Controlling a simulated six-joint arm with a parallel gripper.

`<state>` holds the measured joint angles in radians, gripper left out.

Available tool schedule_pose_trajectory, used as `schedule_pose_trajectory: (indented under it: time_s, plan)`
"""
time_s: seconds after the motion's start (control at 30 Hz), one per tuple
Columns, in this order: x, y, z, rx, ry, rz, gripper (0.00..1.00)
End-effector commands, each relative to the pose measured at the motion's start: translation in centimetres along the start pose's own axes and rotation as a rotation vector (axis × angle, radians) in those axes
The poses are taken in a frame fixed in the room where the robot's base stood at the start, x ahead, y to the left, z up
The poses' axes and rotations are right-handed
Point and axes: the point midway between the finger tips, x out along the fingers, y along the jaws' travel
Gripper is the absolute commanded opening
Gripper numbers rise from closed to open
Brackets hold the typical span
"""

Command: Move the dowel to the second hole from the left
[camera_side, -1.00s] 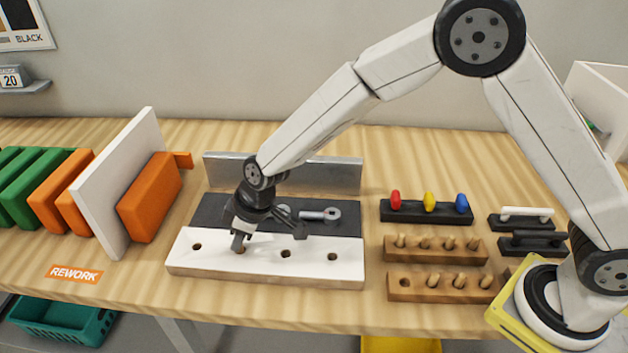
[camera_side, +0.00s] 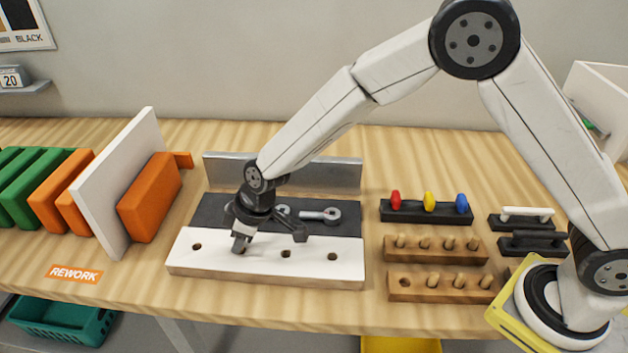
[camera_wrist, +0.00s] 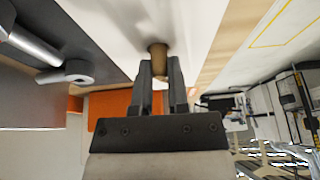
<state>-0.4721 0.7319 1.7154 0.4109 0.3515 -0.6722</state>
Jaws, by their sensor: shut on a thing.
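The white panel (camera_side: 310,265) lies flat at the bench's front with a row of holes; the leftmost hole (camera_side: 197,246) is empty. My gripper (camera_side: 238,248) is at the second hole from the left, its tips close to the panel. In the wrist view my gripper (camera_wrist: 159,72) is shut on the wooden dowel (camera_wrist: 158,66), whose far end meets the white panel. How deep it sits in the hole is hidden. The two holes to the right, the third (camera_side: 286,254) and the rightmost (camera_side: 332,257), are empty.
A front wooden rack (camera_side: 440,294) has an empty leftmost hole and several dowels; another dowel rack (camera_side: 432,257) stands behind it. A metal fence (camera_side: 345,175) and a metal clamp (camera_side: 322,215) are behind the panel. Orange and white boards stand at left.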

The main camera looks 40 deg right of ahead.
Motion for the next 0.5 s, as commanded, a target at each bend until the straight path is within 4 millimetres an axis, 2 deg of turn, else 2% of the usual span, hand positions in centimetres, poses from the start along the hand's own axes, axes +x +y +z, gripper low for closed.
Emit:
schedule_pose_trajectory:
  time_s: [0.17,0.2,0.27,0.3,0.5]
  plan:
    - [0.01,0.0,0.01,0.0,0.0,0.0,0.0]
    - [0.01,0.0,0.01,0.0,0.0,0.0,0.29]
    - [0.01,0.0,0.01,0.0,0.0,0.0,0.48]
    - [0.01,0.0,0.01,0.0,0.0,0.0,0.61]
    - [0.01,0.0,0.01,0.0,0.0,0.0,0.61]
